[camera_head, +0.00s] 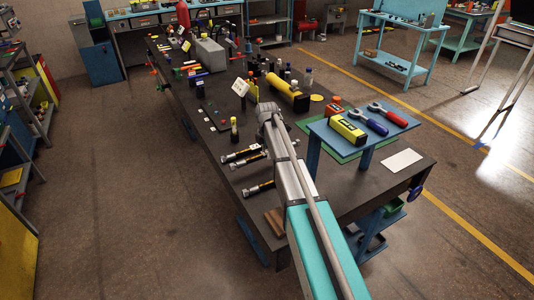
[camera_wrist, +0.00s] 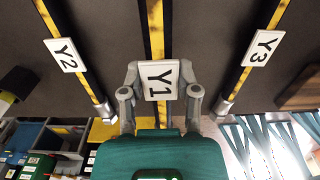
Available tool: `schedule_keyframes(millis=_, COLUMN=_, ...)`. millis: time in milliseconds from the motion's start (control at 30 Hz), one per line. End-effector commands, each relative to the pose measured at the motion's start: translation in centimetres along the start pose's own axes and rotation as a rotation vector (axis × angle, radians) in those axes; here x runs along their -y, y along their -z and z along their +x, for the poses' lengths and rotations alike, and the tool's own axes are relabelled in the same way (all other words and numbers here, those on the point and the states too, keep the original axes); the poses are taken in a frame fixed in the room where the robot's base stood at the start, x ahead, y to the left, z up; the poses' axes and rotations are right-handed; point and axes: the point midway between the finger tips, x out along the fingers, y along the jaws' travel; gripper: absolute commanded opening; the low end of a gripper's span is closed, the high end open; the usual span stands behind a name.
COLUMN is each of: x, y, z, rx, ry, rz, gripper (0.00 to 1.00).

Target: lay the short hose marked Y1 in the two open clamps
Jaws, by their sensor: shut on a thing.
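The Y1 hose (camera_wrist: 155,30) is black and yellow and runs up the middle of the wrist view. Its white tag (camera_wrist: 158,80) sits between the fingers of my gripper (camera_wrist: 158,75), which is shut on this hose. In the head view my arm's end reaches over the bench and the fingers cannot be made out. Several short hoses (camera_head: 258,187) lie near the bench's left edge there; their marks are too small to read. I cannot clearly make out the two open clamps.
The Y2 hose (camera_wrist: 80,60) lies left of Y1 and the Y3 hose (camera_wrist: 255,60) right. The dark bench (camera_head: 215,165) also bears a yellow cylinder (camera_head: 287,92) and a blue raised stand (camera_head: 335,140) with tools. A wooden block (camera_head: 275,222) lies at the near edge.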

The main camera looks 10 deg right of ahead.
Motion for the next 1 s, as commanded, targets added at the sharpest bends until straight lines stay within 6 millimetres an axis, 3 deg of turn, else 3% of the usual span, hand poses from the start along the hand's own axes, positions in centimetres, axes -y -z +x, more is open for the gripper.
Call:
schedule_keyframes(millis=33, x=0.0, y=-0.1, z=-1.2, rx=0.0, ry=0.0, rz=0.001, gripper=0.0)
schedule_keyframes(millis=400, x=0.0, y=-0.1, z=-4.4, rx=0.0, ry=0.0, rz=0.001, gripper=0.0)
schedule_keyframes(millis=1000, x=0.0, y=-0.1, z=-5.4, rx=0.0, ry=0.0, rz=0.001, gripper=0.0)
